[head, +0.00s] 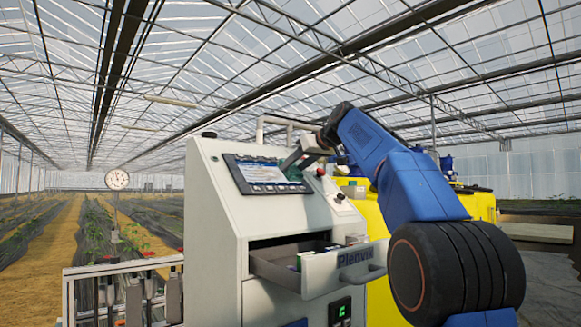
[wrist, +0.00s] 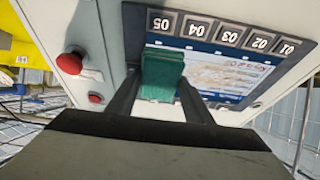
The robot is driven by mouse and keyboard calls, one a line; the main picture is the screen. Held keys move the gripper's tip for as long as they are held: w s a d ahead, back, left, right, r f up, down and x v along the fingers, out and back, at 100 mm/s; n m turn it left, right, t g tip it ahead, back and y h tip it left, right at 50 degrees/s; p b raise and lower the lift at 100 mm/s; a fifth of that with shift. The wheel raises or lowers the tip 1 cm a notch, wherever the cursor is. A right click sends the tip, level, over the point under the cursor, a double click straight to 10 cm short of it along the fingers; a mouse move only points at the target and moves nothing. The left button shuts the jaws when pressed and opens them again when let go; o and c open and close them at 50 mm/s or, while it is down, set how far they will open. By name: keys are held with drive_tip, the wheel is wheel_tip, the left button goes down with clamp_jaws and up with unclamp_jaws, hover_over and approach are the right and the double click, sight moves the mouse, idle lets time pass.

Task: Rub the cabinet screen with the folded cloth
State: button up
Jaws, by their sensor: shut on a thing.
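The cabinet screen (head: 260,173) is a panel with a lit display on the sloping upper front of the pale cabinet. In the wrist view the screen (wrist: 232,76) appears upside down, with a row of numbered keys along its top. My gripper (head: 292,160) is at the screen's upper right side in the head view. In the wrist view its two dark fingers are shut on the green folded cloth (wrist: 162,75). The cloth overlaps the screen's left part there and hides some of it. I cannot tell whether cloth and screen touch.
An open drawer (head: 325,274) with small items juts out below the screen. A red mushroom button (wrist: 70,63) and a smaller red button (wrist: 96,98) sit beside the screen. A yellow unit (head: 380,250) stands behind, and a round dial (head: 117,180) stands at left.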

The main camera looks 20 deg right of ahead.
drive_tip(key=shift+w+d, duration=0.15)
drive_tip(key=shift+d, duration=0.1)
drive_tip(key=shift+a, duration=0.15)
drive_tip(key=shift+s+a+f, duration=0.1)
drive_tip(key=shift+s+a, duration=0.75)
drive_tip(key=shift+a, duration=1.75)
drive_tip(key=shift+s+a+r, duration=0.1)
drive_tip(key=shift+s+a, duration=0.8)
drive_tip(key=shift+a, duration=1.7)
drive_tip(key=shift+s+a+f, duration=0.1)
drive_tip(key=shift+s+a, duration=0.75)
drive_tip(key=shift+a, duration=1.75)
drive_tip(key=s+d+r, duration=0.1)
drive_tip(key=s+r, duration=0.2)
drive_tip(key=r, duration=0.1)
drive_tip(key=shift+s+d+r, duration=0.15)
drive_tip(key=shift+s+r, duration=0.15)
drive_tip(key=shift+s, duration=0.1)
